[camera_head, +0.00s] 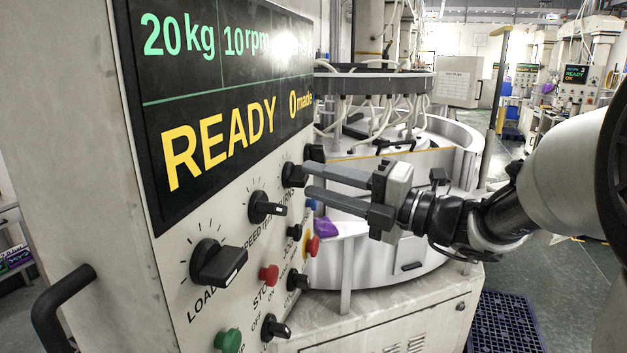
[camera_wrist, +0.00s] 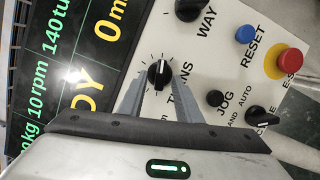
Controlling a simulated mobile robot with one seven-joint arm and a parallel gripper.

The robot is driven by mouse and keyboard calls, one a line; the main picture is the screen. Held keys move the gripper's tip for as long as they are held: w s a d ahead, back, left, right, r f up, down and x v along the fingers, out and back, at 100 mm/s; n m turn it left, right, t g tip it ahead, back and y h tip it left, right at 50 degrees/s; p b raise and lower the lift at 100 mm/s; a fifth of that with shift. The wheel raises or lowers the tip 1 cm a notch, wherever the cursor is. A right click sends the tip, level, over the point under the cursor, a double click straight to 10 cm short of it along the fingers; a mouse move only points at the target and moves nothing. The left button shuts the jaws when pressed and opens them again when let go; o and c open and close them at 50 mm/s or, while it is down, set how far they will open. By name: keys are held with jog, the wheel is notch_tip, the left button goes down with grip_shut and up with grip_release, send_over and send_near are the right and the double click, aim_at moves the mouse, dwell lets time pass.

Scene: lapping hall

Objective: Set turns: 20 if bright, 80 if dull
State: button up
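The black turns knob (camera_wrist: 160,74) sits on the pale control panel, its white mark pointing to the top of the wrist view. It also shows in the head view (camera_head: 292,175). My gripper (camera_head: 306,178) is open, with one grey finger on each side of the knob; whether they touch it I cannot tell. In the wrist view the fingers (camera_wrist: 158,82) straddle the knob. The display (camera_head: 215,90) reads 20 kg, 10 rpm, READY and 0 made; the wrist view shows 140 before a cut-off word. No bright or dull part is clearly visible.
The load knob (camera_head: 218,263), speed knob (camera_head: 266,207), red button (camera_head: 268,275) and green button (camera_head: 228,341) are on the panel. The red emergency stop (camera_wrist: 290,62) and blue reset button (camera_wrist: 245,34) are near my gripper. A purple cloth-like thing (camera_head: 325,228) lies on a small ledge.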

jog(key=shift+x, duration=0.85)
jog(key=shift+c, duration=0.4)
grip_shut()
